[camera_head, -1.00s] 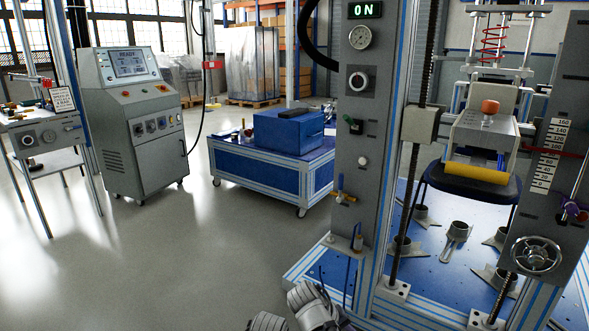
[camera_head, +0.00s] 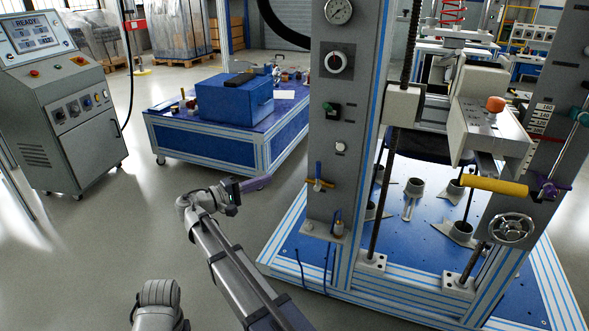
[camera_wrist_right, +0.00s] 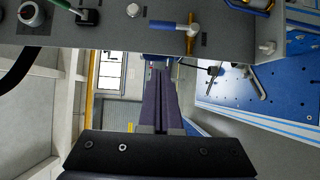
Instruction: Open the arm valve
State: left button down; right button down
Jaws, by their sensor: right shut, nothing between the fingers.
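A small valve with a brass body and a blue lever (camera_head: 319,171) sits low on the grey column panel; the lever stands upright in the head view. It also shows in the wrist view as a blue lever (camera_wrist_right: 165,25) beside a brass cross-piece. I cannot tell which one is the arm valve. My right gripper (camera_head: 266,181), with purple fingers, is shut and empty, left of the column and apart from the valve. Its shut fingers (camera_wrist_right: 160,70) show in the wrist view. My left gripper is not in view.
The panel also carries a gauge (camera_head: 338,11), a dial (camera_head: 337,63) and a green switch (camera_head: 332,110). A blue cart (camera_head: 205,146) stands behind my right gripper. A yellow bar (camera_head: 494,187) and handwheel (camera_head: 512,229) are at right. Floor left of the rig is clear.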

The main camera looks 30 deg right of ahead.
send_near(318, 175)
jog(key=w+d, duration=0.4)
jog(key=d, duration=0.1)
jog(key=shift+s+d+r, duration=0.4)
jog(key=shift+d, duration=0.15)
jog(key=shift+s+d+r+m+p, duration=0.2)
jog(key=shift+m+p, duration=0.2)
jog(key=shift+p, duration=0.2)
